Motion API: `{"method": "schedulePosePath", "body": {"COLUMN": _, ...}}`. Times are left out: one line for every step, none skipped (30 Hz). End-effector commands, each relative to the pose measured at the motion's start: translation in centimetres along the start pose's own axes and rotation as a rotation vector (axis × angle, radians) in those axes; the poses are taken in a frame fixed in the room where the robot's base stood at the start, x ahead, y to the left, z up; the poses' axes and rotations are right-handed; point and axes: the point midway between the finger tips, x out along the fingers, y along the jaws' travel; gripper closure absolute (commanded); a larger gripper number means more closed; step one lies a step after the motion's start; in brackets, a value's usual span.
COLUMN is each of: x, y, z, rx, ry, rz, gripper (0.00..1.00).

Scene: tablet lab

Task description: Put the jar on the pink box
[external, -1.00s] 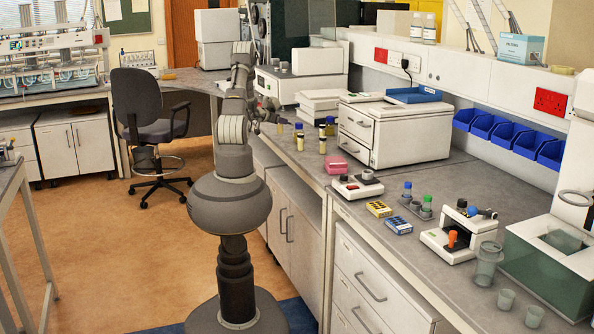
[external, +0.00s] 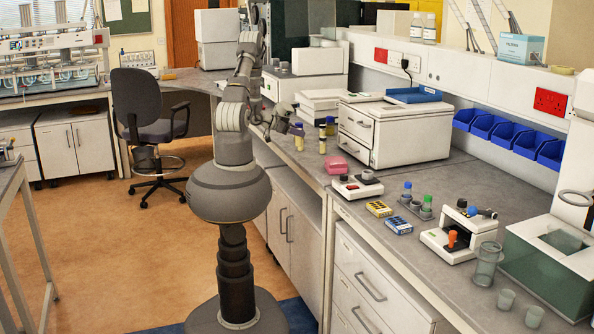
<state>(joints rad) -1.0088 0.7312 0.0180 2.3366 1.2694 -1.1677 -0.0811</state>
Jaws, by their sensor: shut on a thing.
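The pink box (external: 336,164) sits on the bench near its front edge, left of a small white instrument; its top looks clear. My gripper (external: 292,111) is over the bench, behind and left of the pink box. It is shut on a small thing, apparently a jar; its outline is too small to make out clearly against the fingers. Small jars with pale yellow bodies and dark caps stand on the bench: one (external: 299,139) just below my gripper, and others (external: 322,141) further right.
A white drawer cabinet (external: 395,138) stands behind and right of the pink box. The small white instrument (external: 357,187) is close on its right. Bare bench top lies between the jars and the pink box.

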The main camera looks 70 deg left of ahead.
Motion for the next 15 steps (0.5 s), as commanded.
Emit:
{"method": "schedulePosePath", "body": {"x": 0.2, "y": 3.2, "z": -1.1, "rx": 0.036, "ry": -0.001, "rz": 0.099, "gripper": 0.92}}
{"method": "schedulePosePath", "body": {"x": 0.3, "y": 5.1, "z": -1.4, "rx": 0.062, "ry": -0.001, "rz": 0.161, "gripper": 0.92}}
{"method": "schedulePosePath", "body": {"x": 0.3, "y": 7.7, "z": -1.8, "rx": 0.096, "ry": -0.001, "rz": 0.243, "gripper": 0.92}}
{"method": "schedulePosePath", "body": {"x": 0.1, "y": 9.5, "z": -2.1, "rx": 0.121, "ry": 0.0, "rz": 0.302, "gripper": 0.92}}
{"method": "schedulePosePath", "body": {"x": -0.1, "y": 11.3, "z": -2.4, "rx": 0.145, "ry": 0.0, "rz": 0.361, "gripper": 0.92}}
{"method": "schedulePosePath", "body": {"x": -0.5, "y": 13.5, "z": -2.7, "rx": 0.176, "ry": 0.0, "rz": 0.433, "gripper": 0.92}}
{"method": "schedulePosePath", "body": {"x": -0.8, "y": 15.1, "z": -2.9, "rx": 0.197, "ry": 0.0, "rz": 0.485, "gripper": 0.92}}
{"method": "schedulePosePath", "body": {"x": -1.2, "y": 16.5, "z": -3.1, "rx": 0.219, "ry": -0.001, "rz": 0.533, "gripper": 0.92}}
{"method": "schedulePosePath", "body": {"x": -1.8, "y": 18.3, "z": -3.4, "rx": 0.243, "ry": -0.001, "rz": 0.592, "gripper": 0.92}}
{"method": "schedulePosePath", "body": {"x": -2.2, "y": 19.4, "z": -3.5, "rx": 0.26, "ry": -0.001, "rz": 0.631, "gripper": 0.92}}
{"method": "schedulePosePath", "body": {"x": -2.6, "y": 20.4, "z": -3.7, "rx": 0.276, "ry": -0.001, "rz": 0.667, "gripper": 0.92}}
{"method": "schedulePosePath", "body": {"x": -3.1, "y": 21.6, "z": -3.8, "rx": 0.293, "ry": -0.001, "rz": 0.708, "gripper": 0.92}}
{"method": "schedulePosePath", "body": {"x": -3.4, "y": 22.3, "z": -3.9, "rx": 0.303, "ry": -0.001, "rz": 0.733, "gripper": 0.92}}
{"method": "schedulePosePath", "body": {"x": -3.7, "y": 22.9, "z": -4.0, "rx": 0.312, "ry": -0.001, "rz": 0.756, "gripper": 0.92}}
{"method": "schedulePosePath", "body": {"x": -4.1, "y": 23.6, "z": -4.1, "rx": 0.322, "ry": -0.001, "rz": 0.779, "gripper": 0.92}}
